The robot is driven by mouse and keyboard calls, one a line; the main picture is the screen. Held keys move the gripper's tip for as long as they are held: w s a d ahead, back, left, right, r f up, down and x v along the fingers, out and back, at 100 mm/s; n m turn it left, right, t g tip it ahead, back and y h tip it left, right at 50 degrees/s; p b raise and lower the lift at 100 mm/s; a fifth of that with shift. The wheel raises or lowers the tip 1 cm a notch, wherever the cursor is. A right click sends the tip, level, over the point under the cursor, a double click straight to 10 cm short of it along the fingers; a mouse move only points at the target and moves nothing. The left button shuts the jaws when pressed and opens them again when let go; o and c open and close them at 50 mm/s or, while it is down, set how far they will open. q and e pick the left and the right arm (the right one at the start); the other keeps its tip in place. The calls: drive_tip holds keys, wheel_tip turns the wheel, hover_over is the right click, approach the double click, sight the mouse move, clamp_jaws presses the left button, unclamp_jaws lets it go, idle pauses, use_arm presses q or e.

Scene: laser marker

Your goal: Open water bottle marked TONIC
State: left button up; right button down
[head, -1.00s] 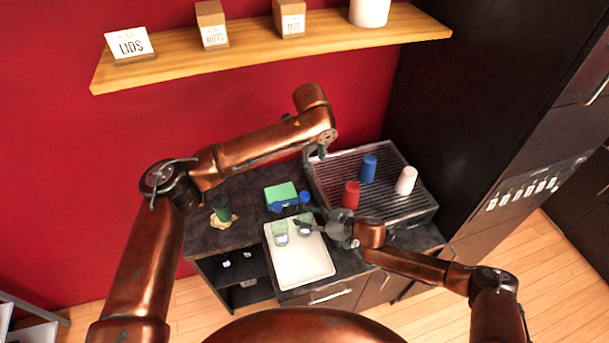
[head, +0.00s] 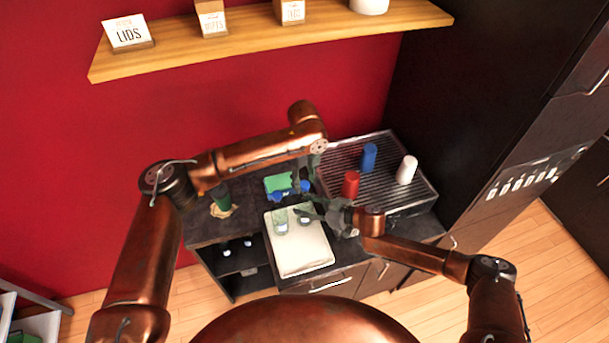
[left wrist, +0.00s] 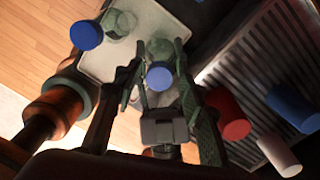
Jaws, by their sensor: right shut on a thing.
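Two clear greenish bottles with blue caps stand on the white tray (head: 300,262); no TONIC label can be read. The left bottle (head: 280,224) has its cap (head: 277,197) on and stands free. My right gripper (head: 307,214) is shut on the right bottle (head: 305,223) from the right side. My left gripper (head: 305,178) is above that bottle, pointing down. In the left wrist view its fingers are apart, one on each side of the right bottle's blue cap (left wrist: 159,77). I cannot tell whether they touch it. The other cap (left wrist: 87,35) is outside the fingers.
A ridged metal rack (head: 385,165) on the right holds a red cup (head: 351,184), a blue cup (head: 369,157) and a white cup (head: 407,170). A green sponge-like block (head: 278,183) lies behind the bottles. A dark green cup (head: 221,197) stands left. A wooden shelf (head: 270,40) hangs above.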

use_arm(q)
drive_tip(key=shift+f, duration=0.1)
drive_tip(key=shift+c, duration=0.6)
use_arm(e)
drive_tip(key=shift+s+f, duration=0.15)
drive_tip(key=shift+f, duration=0.2)
use_arm(q)
clamp_jaws()
drive_tip(key=n, duration=1.5)
drive_tip(key=shift+n, duration=0.4)
drive_tip(key=n, duration=0.6)
drive_tip(key=shift+r, duration=0.3)
